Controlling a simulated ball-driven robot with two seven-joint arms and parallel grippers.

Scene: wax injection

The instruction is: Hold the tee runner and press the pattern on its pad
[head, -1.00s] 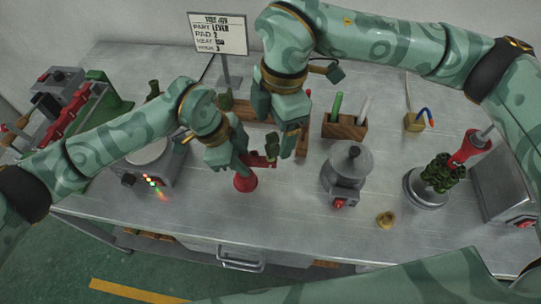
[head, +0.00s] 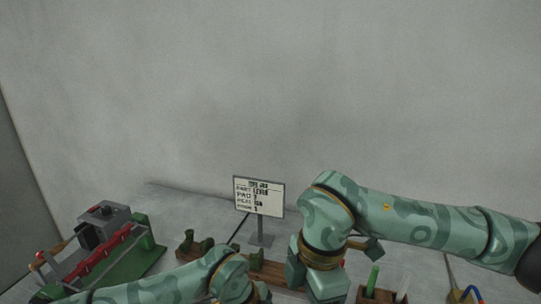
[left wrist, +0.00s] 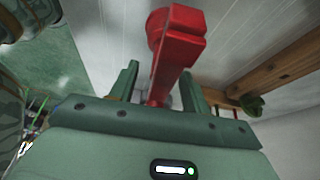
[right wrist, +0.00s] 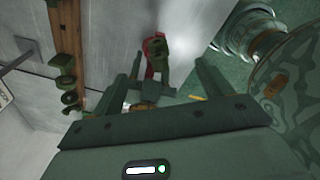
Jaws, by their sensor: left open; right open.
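The red tee runner (left wrist: 176,40) stands up between the fingers of my left gripper (left wrist: 158,88) in the left wrist view. The fingers are apart, one on each side of its stem. My right gripper (right wrist: 167,80) is open in the right wrist view. Beyond its fingers the red runner (right wrist: 150,58) shows, with a green piece (right wrist: 162,52) against it. I cannot tell whether that piece is a pattern or part of my left gripper. A dark green shape lies between the right fingers, unclear.
A wooden rack (right wrist: 66,38) with several green pieces lies close by; it also shows in the head view (head: 268,272). A sign (head: 259,197) stands behind it. A green pen (head: 373,277) stands at lower right.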

